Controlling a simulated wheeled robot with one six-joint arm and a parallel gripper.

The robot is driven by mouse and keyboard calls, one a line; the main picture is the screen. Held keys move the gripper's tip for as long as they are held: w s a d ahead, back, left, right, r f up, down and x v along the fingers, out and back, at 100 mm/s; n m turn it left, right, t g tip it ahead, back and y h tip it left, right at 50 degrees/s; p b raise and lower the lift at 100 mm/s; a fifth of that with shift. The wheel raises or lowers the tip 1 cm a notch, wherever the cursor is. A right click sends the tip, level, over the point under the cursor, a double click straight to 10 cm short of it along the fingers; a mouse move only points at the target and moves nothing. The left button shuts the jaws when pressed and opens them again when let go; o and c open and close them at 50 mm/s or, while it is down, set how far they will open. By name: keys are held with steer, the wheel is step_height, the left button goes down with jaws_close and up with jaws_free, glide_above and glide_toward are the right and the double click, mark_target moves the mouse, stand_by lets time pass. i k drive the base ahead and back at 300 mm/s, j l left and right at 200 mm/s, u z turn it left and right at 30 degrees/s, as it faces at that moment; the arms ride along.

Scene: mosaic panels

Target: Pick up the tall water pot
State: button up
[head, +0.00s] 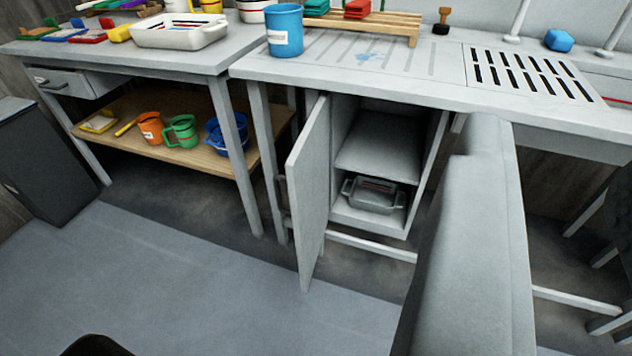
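No thing in view is clearly marked as the tall water pot. A tall blue cylindrical vessel (285,32) with a white label stands upright on the left end of the grey sink counter (255,68). An orange jug (151,128), a green jug (183,132) and a blue jug (213,136) stand on the wooden lower shelf (195,163) of the left table. I cannot tell which of these is the pot. My gripper does not clearly show. A dark rounded shape at the bottom left edge is too cut off to identify.
A white tray (180,35) sits on the left table. A wooden rack (375,24) stands on the counter behind the blue vessel. An open cabinet door (308,195) sticks out below the counter, with a grey dish (372,196) inside the cabinet. The left foreground floor is clear.

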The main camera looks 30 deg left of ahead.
mark_target(283, 22)
steer(key=j+z, duration=0.15)
steer(key=j, duration=0.95)
steer(key=j+z, duration=0.15)
steer(key=j, duration=0.9)
steer(key=k, duration=0.05)
